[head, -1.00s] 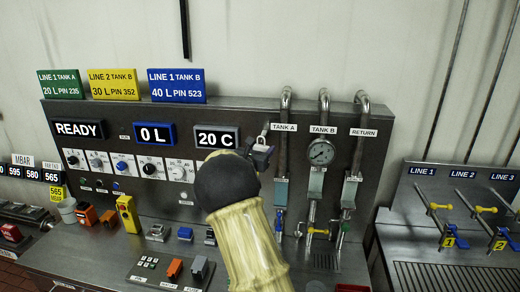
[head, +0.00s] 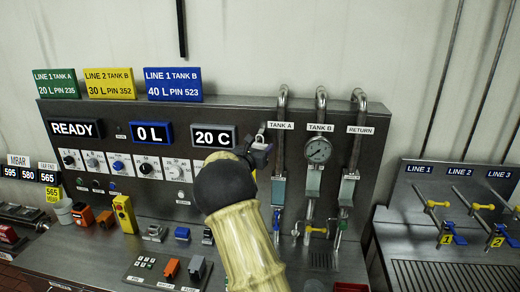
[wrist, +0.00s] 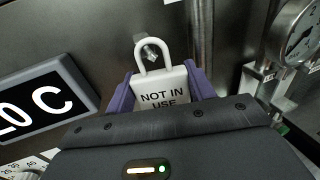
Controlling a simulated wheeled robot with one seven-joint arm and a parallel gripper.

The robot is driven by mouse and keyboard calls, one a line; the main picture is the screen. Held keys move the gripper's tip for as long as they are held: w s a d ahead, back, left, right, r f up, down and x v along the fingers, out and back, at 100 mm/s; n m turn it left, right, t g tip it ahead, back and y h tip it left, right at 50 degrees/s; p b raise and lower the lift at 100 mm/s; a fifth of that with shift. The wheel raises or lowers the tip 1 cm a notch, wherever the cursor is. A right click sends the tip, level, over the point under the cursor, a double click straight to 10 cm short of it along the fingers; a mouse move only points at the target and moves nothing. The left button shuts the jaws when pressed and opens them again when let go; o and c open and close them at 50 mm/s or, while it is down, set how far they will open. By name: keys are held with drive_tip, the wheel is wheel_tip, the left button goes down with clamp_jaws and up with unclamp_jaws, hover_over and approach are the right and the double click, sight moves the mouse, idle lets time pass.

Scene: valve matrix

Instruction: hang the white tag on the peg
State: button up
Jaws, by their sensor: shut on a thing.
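The white tag (wrist: 161,94), marked "NOT IN USE", is upright between the two purple fingers of my gripper (wrist: 160,92) in the wrist view. My gripper is shut on its body, and its white loop stands up above the fingers. The metal peg (wrist: 151,52) on the dark panel shows within the loop's outline. I cannot tell whether the loop is around the peg or in front of it. In the head view my gripper (head: 259,152) is close to the panel, left of the TANK A pipe, and my arm hides part of the panel below.
The "20 C" display (head: 214,137) is just left of my gripper. The TANK A pipe (head: 281,150) and a round gauge (head: 318,150) are to the right. Dials, switches and small boxes fill the panel and counter below.

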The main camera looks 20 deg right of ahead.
drive_tip(key=shift+w, duration=0.15)
drive_tip(key=o, duration=1)
drive_tip(key=shift+o, duration=0.2)
drive_tip(key=shift+a+f, duration=0.1)
drive_tip(key=b+v, duration=0.6)
drive_tip(key=v, duration=1.1)
drive_tip(key=shift+b, duration=0.35)
drive_tip(key=shift+a, duration=0.15)
